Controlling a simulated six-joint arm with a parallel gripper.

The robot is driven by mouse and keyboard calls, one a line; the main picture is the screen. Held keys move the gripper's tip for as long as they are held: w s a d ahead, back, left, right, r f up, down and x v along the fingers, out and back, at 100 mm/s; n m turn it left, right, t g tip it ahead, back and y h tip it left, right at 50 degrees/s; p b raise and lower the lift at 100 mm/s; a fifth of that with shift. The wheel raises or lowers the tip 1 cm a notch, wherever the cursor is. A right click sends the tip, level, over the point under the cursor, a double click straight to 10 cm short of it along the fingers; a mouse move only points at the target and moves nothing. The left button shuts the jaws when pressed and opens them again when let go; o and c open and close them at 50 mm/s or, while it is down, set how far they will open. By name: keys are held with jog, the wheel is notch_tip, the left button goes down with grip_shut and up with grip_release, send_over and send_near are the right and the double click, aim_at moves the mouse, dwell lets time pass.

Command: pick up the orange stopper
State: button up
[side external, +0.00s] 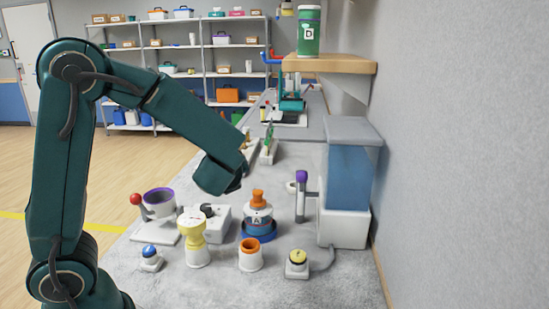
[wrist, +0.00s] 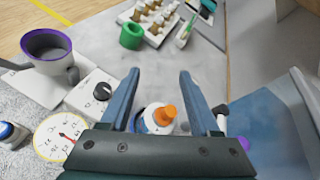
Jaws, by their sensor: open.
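The orange stopper (side external: 258,196) sits on top of a white bottle (side external: 258,221) marked A, which stands upright in a blue ring-shaped holder (side external: 258,233) on the grey counter. In the wrist view the orange stopper (wrist: 165,114) shows between the bases of my fingers, with the white bottle beneath it. My gripper (wrist: 158,75) is open and empty, its two blue fingers spread apart. In the side view my gripper (side external: 237,184) is mostly hidden by my arm's end, up and to the left of the stopper.
A tank dispenser (side external: 350,180) with a purple-topped lever stands close on the right by the wall. A yellow dial scale (side external: 192,228), an orange-rimmed cup (side external: 250,254) and a yellow button (side external: 297,262) stand in front. A purple-rimmed pot (side external: 160,202) is left.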

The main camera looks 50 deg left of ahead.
aim_at(257, 195)
jog(key=w+f+m, duration=0.1)
jog(key=w+d+f+m+t, duration=0.1)
jog(key=w+m, duration=0.1)
jog(key=w+f+m, duration=0.1)
jog(key=shift+w+d+f+t+h, duration=0.15)
jog(key=shift+d+f+t+h, duration=0.1)
jog(key=shift+t+h, duration=0.05)
jog(key=f, duration=0.1)
jog(key=f+m, duration=0.1)
jog(key=d+f+m, duration=0.1)
jog(key=f, duration=0.1)
jog(key=shift+w+d, duration=0.1)
jog(key=shift+w, duration=0.2)
jog(key=shift+f+h, duration=0.2)
jog(key=shift+h, duration=0.1)
jog(key=shift+x, duration=2.5)
jog(key=shift+r, duration=0.1)
grip_shut()
